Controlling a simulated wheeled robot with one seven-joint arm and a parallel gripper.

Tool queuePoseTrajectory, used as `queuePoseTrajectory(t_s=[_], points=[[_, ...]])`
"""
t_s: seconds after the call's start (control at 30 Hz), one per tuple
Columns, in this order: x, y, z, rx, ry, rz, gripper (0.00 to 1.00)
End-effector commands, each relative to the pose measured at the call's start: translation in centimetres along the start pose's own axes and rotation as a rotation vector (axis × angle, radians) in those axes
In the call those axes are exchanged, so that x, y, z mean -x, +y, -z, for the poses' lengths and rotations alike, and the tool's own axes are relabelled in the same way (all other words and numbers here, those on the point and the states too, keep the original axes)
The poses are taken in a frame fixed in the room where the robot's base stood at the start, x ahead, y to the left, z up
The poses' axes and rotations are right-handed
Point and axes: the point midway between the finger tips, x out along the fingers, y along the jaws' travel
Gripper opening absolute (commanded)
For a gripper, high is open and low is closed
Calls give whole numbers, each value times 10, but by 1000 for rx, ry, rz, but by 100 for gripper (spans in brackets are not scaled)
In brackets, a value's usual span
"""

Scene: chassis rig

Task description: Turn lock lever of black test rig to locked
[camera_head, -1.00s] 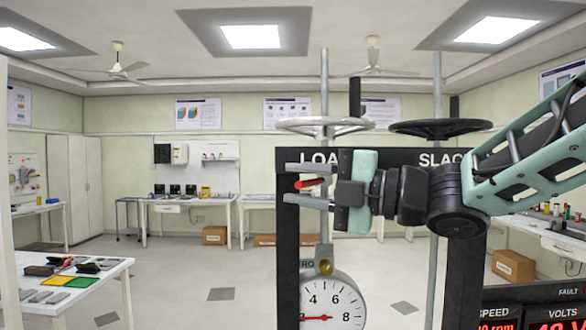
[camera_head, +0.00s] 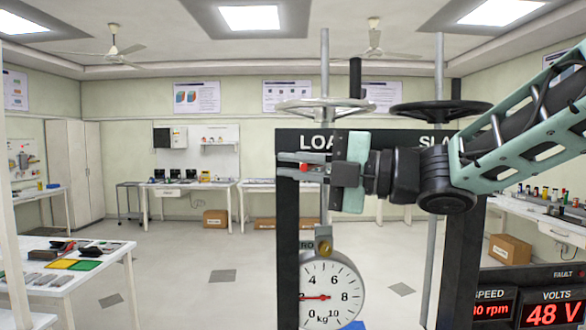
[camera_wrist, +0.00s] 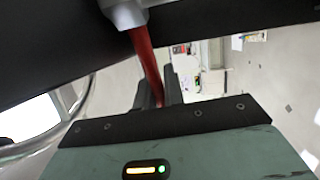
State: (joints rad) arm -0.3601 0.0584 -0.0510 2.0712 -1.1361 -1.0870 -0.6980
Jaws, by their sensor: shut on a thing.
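The black test rig (camera_head: 288,240) is an upright dark frame with "LOAD" and "SLACK" lettering on its top bar, partly covered by my arm. The red lock lever (camera_head: 305,167) shows as a short red piece at the upper left of the frame. In the wrist view the red lever (camera_wrist: 146,55) runs from a pale grey hub (camera_wrist: 126,12) down between the dark fingers. My gripper (camera_head: 297,166) comes from the right, with its fingers above and below the lever, shut on it. Whether the lever stands at locked cannot be read.
Two handwheels, one grey (camera_head: 322,105) and one black (camera_head: 440,109), sit above the top bar. A round dial gauge (camera_head: 330,285) hangs below the lever. A red digital display (camera_head: 530,300) is at lower right. A table with tools (camera_head: 100,255) stands at left, with open floor between.

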Motion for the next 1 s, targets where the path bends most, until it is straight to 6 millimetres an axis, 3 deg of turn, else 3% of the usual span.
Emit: queuePoseTrajectory(t_s=[0.3,0.7,0.73,0.8,1.0], points=[[21,0,4,-14,260,-4,0],[24,2,5,-21,297,0,0],[24,2,5,-21,297,0,16],[24,2,5,-21,297,0,33],[24,2,5,-21,296,-1,33]])
